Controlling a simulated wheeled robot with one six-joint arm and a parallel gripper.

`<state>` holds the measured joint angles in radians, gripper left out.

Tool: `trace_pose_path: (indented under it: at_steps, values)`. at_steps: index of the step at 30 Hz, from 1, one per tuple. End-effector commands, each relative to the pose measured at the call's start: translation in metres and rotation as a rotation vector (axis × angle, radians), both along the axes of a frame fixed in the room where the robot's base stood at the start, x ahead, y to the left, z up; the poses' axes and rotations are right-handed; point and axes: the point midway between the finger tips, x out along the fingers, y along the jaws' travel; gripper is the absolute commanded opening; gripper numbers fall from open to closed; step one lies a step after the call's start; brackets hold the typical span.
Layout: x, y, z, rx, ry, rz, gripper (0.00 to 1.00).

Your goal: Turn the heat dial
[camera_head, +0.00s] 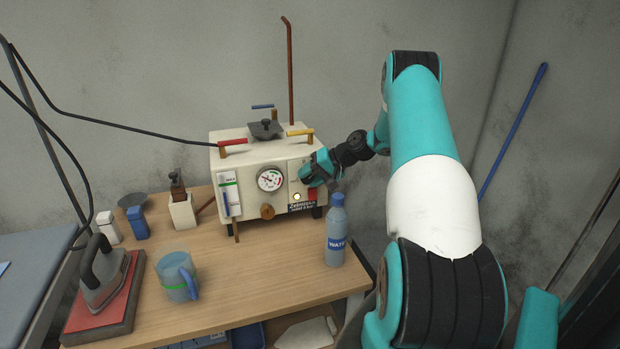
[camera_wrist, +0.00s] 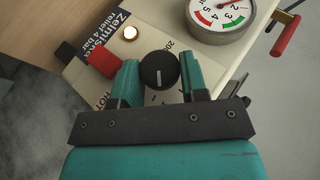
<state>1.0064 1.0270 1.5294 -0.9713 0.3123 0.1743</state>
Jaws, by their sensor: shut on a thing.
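The heat dial is a round black knob (camera_wrist: 159,71) with a pale pointer line, on the front panel of the cream machine (camera_head: 240,160). In the wrist view my gripper (camera_wrist: 160,75) has one teal finger on each side of the dial and is shut on it. In the head view my gripper (camera_head: 311,176) is at the right part of the machine's front and hides the dial. Printed numbers and letters on the panel partly show around the dial in the wrist view.
A pressure gauge (camera_head: 270,179), a lit round lamp (camera_head: 297,197) and a red switch (camera_wrist: 102,61) sit near the dial. A water bottle (camera_head: 336,232) stands in front of the machine. A mug (camera_head: 178,277) and an iron (camera_head: 101,275) are at the table's left.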

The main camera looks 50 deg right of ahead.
Motion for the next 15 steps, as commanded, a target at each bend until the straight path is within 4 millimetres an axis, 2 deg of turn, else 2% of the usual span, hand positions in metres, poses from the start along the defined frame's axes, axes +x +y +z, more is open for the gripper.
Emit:
trace_pose_path:
  at_steps: [8,9,11,12,15]
  values:
    - [-0.0001,-0.0004,0.0001,0.000,0.001,-0.002,0.16]
    - [-0.0001,-0.0004,0.0001,0.000,0.001,-0.002,0.47]
    - [-0.0001,-0.0003,0.0000,-0.001,0.000,-0.001,0.61]
    - [-0.0001,-0.0003,0.0000,-0.001,0.000,-0.001,0.64]
    - [0.0000,-0.0003,0.0000,-0.001,0.000,-0.001,0.64]
